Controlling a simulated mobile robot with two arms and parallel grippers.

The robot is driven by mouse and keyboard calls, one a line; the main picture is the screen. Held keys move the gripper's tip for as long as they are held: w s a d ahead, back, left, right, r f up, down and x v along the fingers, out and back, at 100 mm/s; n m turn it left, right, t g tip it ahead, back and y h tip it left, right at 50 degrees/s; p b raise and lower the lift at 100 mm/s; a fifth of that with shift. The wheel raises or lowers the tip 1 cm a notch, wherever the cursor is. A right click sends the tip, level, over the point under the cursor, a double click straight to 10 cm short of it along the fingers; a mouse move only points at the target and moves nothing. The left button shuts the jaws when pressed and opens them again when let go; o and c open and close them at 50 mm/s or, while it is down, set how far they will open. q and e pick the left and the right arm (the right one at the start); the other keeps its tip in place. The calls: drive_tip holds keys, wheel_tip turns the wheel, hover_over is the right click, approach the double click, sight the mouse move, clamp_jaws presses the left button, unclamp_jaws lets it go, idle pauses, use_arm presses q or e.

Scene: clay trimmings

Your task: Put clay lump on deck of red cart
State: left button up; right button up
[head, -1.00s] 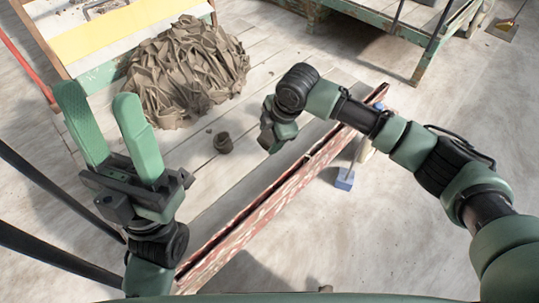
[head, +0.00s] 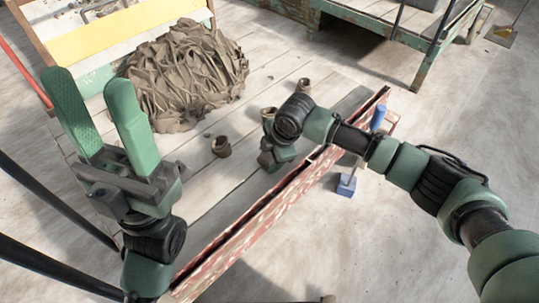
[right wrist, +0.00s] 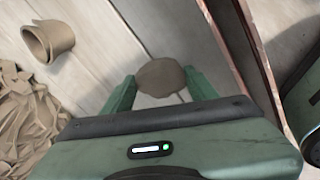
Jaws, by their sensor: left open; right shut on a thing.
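The clay lump (right wrist: 160,75) is a rounded brown piece between the fingertips of my right gripper (right wrist: 158,88) in the right wrist view. In the head view my right gripper (head: 275,157) is over the deck, near its red side board, and I cannot make out the lump there. The red cart's deck (head: 205,200) is of pale grey planks, with a worn red side board (head: 250,222). I cannot tell whether the lump touches the planks. My left gripper (head: 92,90) is open and empty, raised at the left.
A big heap of clay trimmings (head: 185,75) covers the deck's far left part. Small clay curls (head: 222,147) lie near my right gripper; one curl (right wrist: 48,40) shows in the right wrist view. A blue-based object (head: 347,185) stands beyond the red board. A green cart (head: 420,65) stands at the back.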

drive_tip(key=o, duration=1.5)
